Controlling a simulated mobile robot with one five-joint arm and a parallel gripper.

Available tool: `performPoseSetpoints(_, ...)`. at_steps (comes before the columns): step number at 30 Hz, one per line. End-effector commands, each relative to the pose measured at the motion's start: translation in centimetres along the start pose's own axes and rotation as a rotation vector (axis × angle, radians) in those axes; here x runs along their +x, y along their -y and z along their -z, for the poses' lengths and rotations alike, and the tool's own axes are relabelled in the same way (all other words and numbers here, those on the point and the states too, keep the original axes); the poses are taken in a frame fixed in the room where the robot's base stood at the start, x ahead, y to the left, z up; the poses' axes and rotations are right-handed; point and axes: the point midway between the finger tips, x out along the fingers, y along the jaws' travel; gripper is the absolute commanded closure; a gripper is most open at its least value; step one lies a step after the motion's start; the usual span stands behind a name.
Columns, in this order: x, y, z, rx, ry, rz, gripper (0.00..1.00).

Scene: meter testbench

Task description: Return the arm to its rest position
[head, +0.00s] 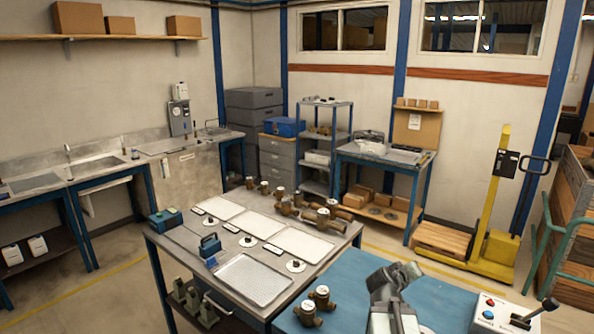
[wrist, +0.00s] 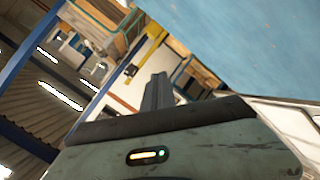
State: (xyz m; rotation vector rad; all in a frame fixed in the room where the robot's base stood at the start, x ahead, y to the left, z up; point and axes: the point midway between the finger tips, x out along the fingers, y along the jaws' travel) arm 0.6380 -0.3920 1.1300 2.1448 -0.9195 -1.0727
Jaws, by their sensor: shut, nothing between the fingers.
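My gripper (head: 410,270) shows at the bottom of the head view, right of centre, at the top of my grey arm and over the blue surface (head: 440,301). In the wrist view, my gripper's dark fingers (wrist: 157,92) stand close together, shut with nothing between them. The wrist picture is tilted, with part of the room behind the fingers and a blue surface at the upper right.
Brass meters (head: 307,313) stand on the blue surface, left of my arm. A control box (head: 497,313) with a joystick is to the right. A grey table (head: 180,238) beyond holds white trays (head: 302,244) and several brass meters. A yellow lift (head: 496,200) stands behind.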

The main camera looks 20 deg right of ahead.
Motion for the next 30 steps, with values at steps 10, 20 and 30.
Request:
performPoseSetpoints(10, -15.7, 26.2, 1.5, -0.003, 0.195, 0.555, 1.00)
performPoseSetpoints(20, -26.7, 32.7, -5.7, -0.083, 0.587, 0.937, 1.00)
performPoseSetpoints(30, -26.8, 32.5, -6.0, -0.094, 0.598, 0.935, 1.00)
